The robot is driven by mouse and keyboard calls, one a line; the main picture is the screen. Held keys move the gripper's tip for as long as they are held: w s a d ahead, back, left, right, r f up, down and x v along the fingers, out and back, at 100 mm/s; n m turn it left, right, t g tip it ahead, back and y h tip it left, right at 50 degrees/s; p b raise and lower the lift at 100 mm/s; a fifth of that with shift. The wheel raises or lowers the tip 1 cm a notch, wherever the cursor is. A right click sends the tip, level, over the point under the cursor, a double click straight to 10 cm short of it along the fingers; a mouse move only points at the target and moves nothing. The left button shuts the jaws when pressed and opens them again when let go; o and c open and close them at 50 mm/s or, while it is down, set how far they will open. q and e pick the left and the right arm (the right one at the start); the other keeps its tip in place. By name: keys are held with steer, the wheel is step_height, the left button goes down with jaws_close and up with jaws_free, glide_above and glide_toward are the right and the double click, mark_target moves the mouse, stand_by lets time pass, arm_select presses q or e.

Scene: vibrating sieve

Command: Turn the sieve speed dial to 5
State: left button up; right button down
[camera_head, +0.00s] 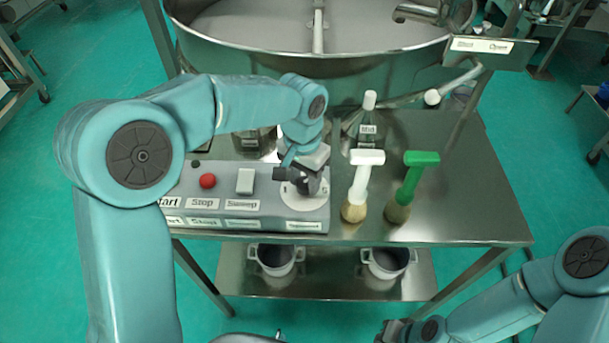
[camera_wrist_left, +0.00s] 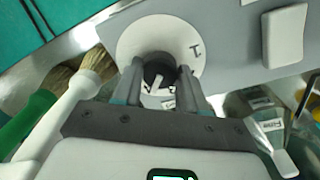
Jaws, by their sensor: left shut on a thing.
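The speed dial is a white round plate (camera_head: 290,202) at the right end of the grey control box (camera_head: 255,212). It also shows in the left wrist view (camera_wrist_left: 135,38), with a "1" printed on it. A black knob (camera_wrist_left: 158,72) stands at its middle. My left gripper (camera_head: 304,186) reaches down over the dial, and its fingers (camera_wrist_left: 160,88) are shut on the knob from both sides. The fingers and knob hide part of the scale, so I cannot tell the pointed number. My right gripper (camera_head: 393,332) is at the bottom edge, away from the box, its jaws unclear.
A red button (camera_head: 207,181) and a white switch (camera_head: 245,181) sit left of the dial. A white-handled brush (camera_head: 362,180) and a green-handled brush (camera_head: 411,180) stand to its right. A bottle (camera_head: 367,125) and the big sieve (camera_head: 310,65) are behind. The right tabletop is clear.

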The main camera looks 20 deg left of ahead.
arm_select(q)
steer(key=m, duration=0.4)
steer(key=shift+s+f+m+p, duration=0.15)
steer(key=shift+m+p, duration=0.15)
steer(key=shift+p, duration=0.05)
steer(key=shift+m+g+p, duration=0.3)
steer(key=shift+m+p, duration=0.1)
steer(key=shift+m, duration=2.1)
steer(key=o, duration=1.1)
steer(key=shift+c, duration=0.2)
